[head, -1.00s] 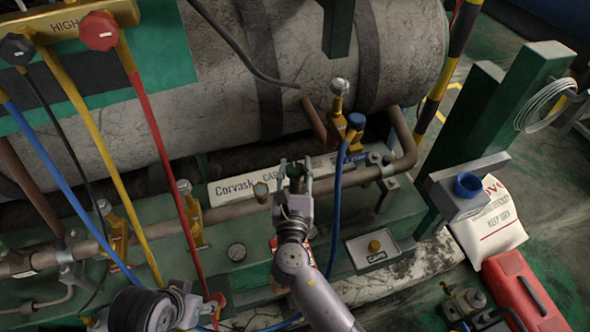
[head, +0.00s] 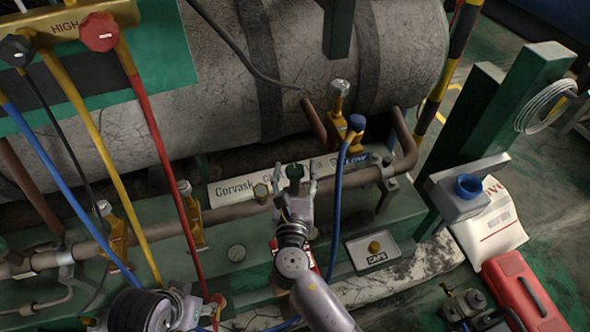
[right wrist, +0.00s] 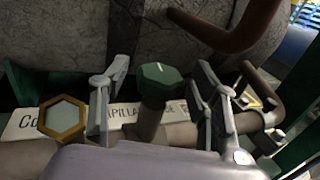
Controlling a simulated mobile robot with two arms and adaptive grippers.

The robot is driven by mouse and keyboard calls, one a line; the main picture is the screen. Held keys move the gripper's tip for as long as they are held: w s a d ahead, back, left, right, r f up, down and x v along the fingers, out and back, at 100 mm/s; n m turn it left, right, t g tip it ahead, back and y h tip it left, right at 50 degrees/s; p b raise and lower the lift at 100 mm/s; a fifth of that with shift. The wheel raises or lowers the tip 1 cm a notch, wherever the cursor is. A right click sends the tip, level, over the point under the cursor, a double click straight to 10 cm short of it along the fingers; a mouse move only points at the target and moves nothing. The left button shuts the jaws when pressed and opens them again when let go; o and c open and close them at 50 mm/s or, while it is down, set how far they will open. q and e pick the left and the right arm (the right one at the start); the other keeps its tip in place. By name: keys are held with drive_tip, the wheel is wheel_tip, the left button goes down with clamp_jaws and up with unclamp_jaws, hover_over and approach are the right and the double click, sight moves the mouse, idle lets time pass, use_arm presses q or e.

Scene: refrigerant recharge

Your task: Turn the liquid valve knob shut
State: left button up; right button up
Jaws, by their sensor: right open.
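The liquid valve knob (head: 294,171) is a small dark green hexagonal knob on the pipe in front of the tank. In the right wrist view the knob (right wrist: 160,82) stands between the spread fingers, with a pale line on its top. My right gripper (head: 295,184) is open around it; in the right wrist view the gripper (right wrist: 161,92) shows clear gaps on both sides of the knob. The part of the valve below the knob is partly hidden by the gripper. At the bottom left, part of my left gripper (head: 180,305) shows; its fingertips are not clear.
A brass hex fitting (head: 261,193) is just left of the right gripper. A caps tray (head: 373,250) is at lower right. The tank (head: 290,70) lies behind.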

drive_tip(key=s, duration=1.1)
drive_tip(key=shift+s+a, duration=0.25)
use_arm(q)
drive_tip(key=shift+o, duration=0.2)
